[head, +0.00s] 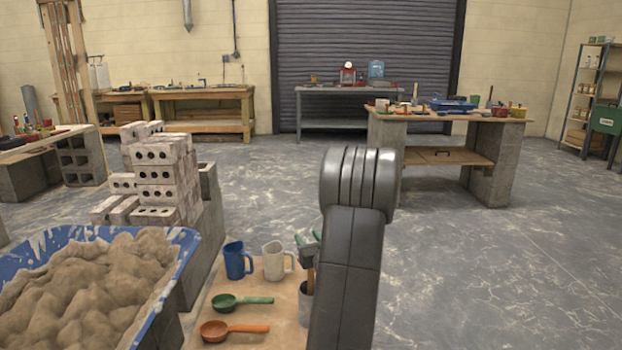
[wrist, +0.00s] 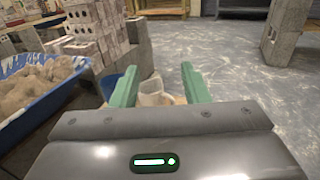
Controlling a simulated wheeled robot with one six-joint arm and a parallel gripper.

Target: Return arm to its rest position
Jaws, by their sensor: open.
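My arm (head: 350,240) rises through the middle of the head view and hides part of what is behind it. My gripper (head: 309,240) shows only in part there, left of the arm link. In the wrist view my gripper (wrist: 160,78) has its two green fingers spread apart, with nothing held between them. A white mug (head: 272,262) stands on the wooden board (head: 285,300). In the wrist view the white mug (wrist: 153,94) shows beyond and between the fingers. A blue mug (head: 238,260) stands left of it.
A green scoop (head: 240,301) and an orange scoop (head: 232,330) lie on the board, with a grey container (head: 306,300) beside my arm. A blue tub (head: 187,245) of mortar and stacked bricks (head: 160,175) stand left. A workbench (head: 440,116) stands back right; floor on the right is clear.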

